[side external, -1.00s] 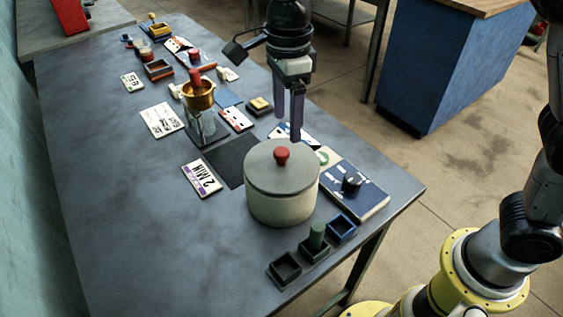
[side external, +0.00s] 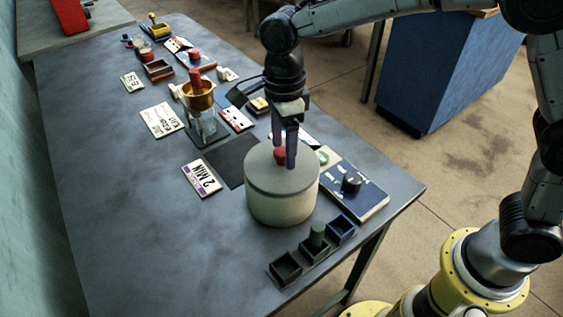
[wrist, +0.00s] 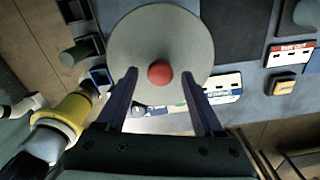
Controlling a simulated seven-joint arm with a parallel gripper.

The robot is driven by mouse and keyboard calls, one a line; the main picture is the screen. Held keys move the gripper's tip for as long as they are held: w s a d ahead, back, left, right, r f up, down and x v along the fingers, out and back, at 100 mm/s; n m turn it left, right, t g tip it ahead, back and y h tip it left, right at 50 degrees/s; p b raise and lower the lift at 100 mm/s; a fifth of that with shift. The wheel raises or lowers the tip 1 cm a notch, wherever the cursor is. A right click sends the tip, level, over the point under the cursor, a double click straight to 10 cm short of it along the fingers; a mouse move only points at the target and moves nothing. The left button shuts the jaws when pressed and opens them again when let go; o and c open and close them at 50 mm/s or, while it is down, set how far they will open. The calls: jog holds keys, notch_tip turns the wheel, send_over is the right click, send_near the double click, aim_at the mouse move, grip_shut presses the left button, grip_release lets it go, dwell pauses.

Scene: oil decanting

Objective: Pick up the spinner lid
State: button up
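The spinner lid (side external: 262,177) is a grey disc with a red knob (side external: 280,154) on top, and it sits on a pale round pot (side external: 283,208). In the wrist view the lid (wrist: 135,42) fills the upper middle, with the red knob (wrist: 160,73) near its centre. My gripper (side external: 284,160) is over the lid, pointing down, with its dark fingers beside the knob. In the wrist view my gripper (wrist: 160,84) is open, with one finger on each side of the knob and clear gaps between. In the side view a finger partly hides the knob.
Small open trays (side external: 286,268), one with a green peg (side external: 316,233), are in front. A brass funnel on a glass jar (side external: 199,97) stands behind left. The table's left side is clear.

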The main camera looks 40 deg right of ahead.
grip_shut()
dwell(1.2)
